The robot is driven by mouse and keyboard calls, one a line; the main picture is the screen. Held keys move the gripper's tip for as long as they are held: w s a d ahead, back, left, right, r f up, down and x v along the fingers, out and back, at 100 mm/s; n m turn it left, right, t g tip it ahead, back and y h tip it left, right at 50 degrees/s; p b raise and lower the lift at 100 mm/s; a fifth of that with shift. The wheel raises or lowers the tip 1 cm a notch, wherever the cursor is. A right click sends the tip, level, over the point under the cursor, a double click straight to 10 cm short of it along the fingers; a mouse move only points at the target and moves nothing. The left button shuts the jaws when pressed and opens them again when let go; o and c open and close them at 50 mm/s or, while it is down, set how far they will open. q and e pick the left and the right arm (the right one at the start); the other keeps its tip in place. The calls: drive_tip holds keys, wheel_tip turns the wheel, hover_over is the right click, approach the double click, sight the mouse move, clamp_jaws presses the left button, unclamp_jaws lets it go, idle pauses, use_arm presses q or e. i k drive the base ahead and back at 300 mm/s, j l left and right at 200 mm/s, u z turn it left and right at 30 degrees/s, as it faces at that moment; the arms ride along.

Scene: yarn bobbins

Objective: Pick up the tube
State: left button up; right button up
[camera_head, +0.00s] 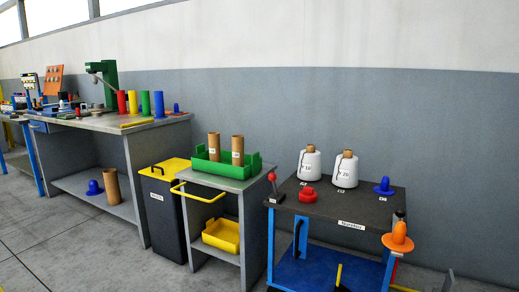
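Two brown cardboard tubes stand upright in a green tray, the left tube (214,141) close to the right tube (237,145). Each has a small white label. The green tray (226,169) sits on top of a grey cart. A larger brown tube (111,187) stands on the lower shelf of the workbench at left. Two white yarn bobbins, the left one (309,167) and the right one (346,174), stand on a dark-topped cart with brown tube ends showing at their tops. Neither of my grippers is in view.
The dark cart top (330,207) also holds a red knob (308,194) and a blue knob (384,187). A black bin (163,214) with a yellow lid stands left of the grey cart. Colored cylinders stand on the workbench (80,122). Floor at lower left is clear.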

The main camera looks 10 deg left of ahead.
sight(214, 137)
drive_tip(key=i+j+z, duration=0.6)
drive_tip(key=j+z, duration=0.25)
drive_tip(key=i+j+z, duration=0.1)
drive_tip(key=j, duration=0.25)
drive_tip(key=i+j+z, duration=0.2)
drive_tip(key=j, duration=0.5)
drive_tip(key=i, duration=0.1)
